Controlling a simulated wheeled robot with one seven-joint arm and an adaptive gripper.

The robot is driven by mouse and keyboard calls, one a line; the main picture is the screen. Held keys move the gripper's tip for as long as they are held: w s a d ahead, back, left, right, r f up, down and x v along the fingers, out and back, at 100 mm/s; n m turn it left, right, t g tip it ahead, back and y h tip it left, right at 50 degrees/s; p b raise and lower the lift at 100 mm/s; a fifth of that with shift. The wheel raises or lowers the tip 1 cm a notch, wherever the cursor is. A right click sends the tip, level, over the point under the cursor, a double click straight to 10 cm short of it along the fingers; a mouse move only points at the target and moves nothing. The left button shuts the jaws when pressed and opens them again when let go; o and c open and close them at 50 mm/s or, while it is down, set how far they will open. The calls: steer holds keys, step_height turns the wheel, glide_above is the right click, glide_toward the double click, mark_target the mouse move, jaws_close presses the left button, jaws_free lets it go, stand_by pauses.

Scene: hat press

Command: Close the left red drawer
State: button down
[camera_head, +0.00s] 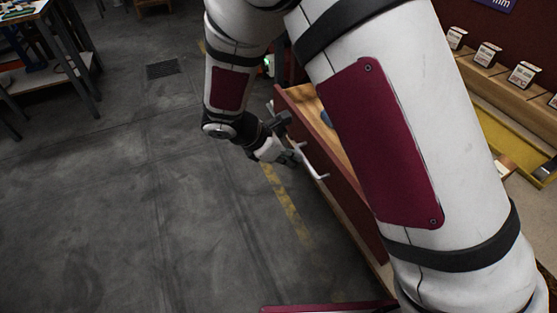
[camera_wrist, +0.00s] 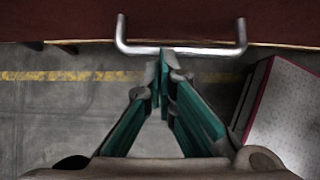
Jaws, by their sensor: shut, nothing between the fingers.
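The red drawer (camera_head: 343,183) is pulled out, with its wooden interior showing beside my arm in the head view. Its dark red front also fills the top of the wrist view (camera_wrist: 190,20). A silver bar handle (camera_head: 312,165) is on its front, and it spans the upper middle of the wrist view (camera_wrist: 185,50). My gripper (camera_head: 296,155) is shut and empty. In the wrist view its fingertips (camera_wrist: 164,58) meet at the handle's bar, left of the handle's middle; I cannot tell whether they touch it. My arm hides much of the drawer and the cabinet.
A workbench (camera_head: 500,85) with small labelled boxes stands at the right. A table (camera_head: 35,30) stands at the far left. The grey floor (camera_head: 130,180) left of the drawer is clear, with a worn yellow line (camera_head: 285,205).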

steer(key=w+d, duration=0.2)
steer(key=d, duration=0.4)
steer(key=w+d, duration=0.3)
steer(key=d, duration=0.3)
steer(key=w+d, duration=0.2)
steer(key=d, duration=0.4)
steer(key=shift+w, duration=0.3)
steer(key=shift+d, duration=0.1)
